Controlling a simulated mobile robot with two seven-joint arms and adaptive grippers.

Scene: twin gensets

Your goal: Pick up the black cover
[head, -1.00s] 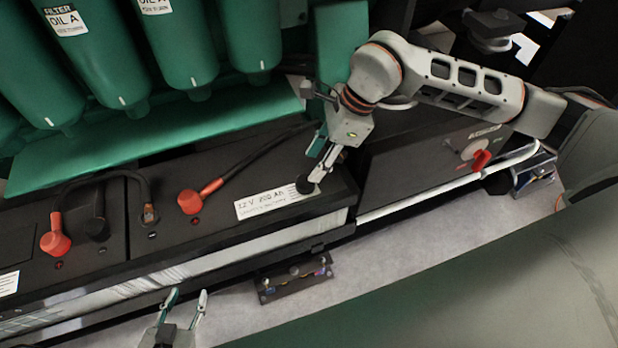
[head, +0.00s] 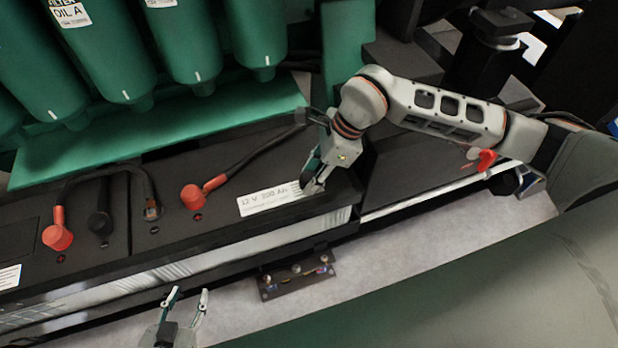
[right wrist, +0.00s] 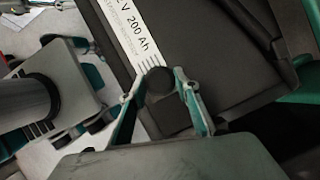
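A black round cover (right wrist: 158,84) sits on the right end of the dark battery top, by the white "12 V 200 Ah" label. It lies between the two fingers of my right gripper (right wrist: 166,70) in the right wrist view. The fingers straddle it with what looks like a slight gap. In the head view the right gripper (head: 314,184) reaches down to this end of the battery and mostly hides the cover. My left gripper (head: 187,296) is open and empty, low in the picture in front of the battery.
Red terminal covers (head: 192,196) with cables and another black cover (head: 99,222) are on the battery tops to the left. Green filter cylinders (head: 180,45) overhang behind. A small dark plate with fittings (head: 296,275) is below the battery front.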

